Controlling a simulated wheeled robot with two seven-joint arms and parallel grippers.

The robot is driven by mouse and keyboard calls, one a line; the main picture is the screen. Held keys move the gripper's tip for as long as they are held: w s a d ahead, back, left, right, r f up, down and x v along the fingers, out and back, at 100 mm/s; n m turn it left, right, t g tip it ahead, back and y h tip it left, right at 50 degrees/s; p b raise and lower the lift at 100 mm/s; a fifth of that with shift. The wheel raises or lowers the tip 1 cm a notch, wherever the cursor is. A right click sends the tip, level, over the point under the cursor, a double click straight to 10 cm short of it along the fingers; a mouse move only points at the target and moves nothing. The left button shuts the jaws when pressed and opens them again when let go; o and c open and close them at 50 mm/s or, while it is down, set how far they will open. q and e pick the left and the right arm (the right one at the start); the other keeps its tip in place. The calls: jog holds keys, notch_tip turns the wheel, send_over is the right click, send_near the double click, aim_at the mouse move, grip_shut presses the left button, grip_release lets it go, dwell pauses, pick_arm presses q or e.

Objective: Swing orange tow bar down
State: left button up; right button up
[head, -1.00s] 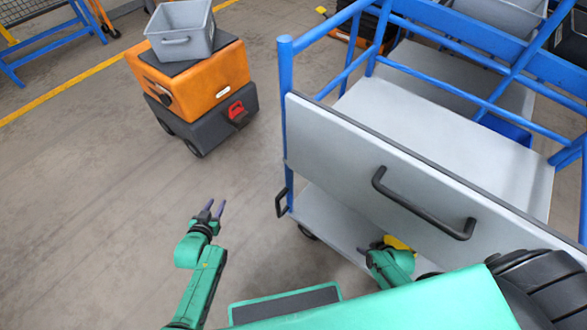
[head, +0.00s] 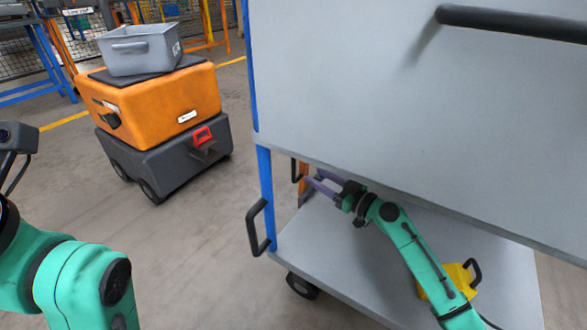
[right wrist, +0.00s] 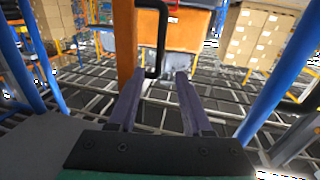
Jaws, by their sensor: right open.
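The orange tow bar (right wrist: 125,40) stands upright at the end of the cart in the right wrist view, with a black loop handle (right wrist: 162,35) on its side. In the head view only a narrow strip of the tow bar (head: 304,190) shows beyond the cart's lower shelf, mostly hidden by the cart panel and my gripper. My right gripper (head: 320,186) is open under the panel, reaching left toward the bar. In the right wrist view its open fingers (right wrist: 156,88) point toward the handle's lower end; contact cannot be told. My left arm shows at the left edge, its gripper out of frame.
The grey cart panel (head: 370,90) hangs over my right arm, with the lower shelf (head: 345,245) beneath. A blue post (head: 265,190) carries another black handle (head: 257,227). A yellow block (head: 455,280) sits on the shelf. An orange-and-grey vehicle (head: 150,105) stands left; floor between is clear.

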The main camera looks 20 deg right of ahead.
aim_at(295, 165)
jog(key=b+x, duration=0.1)
jog(key=x, duration=0.9)
grip_shut()
dwell(0.9)
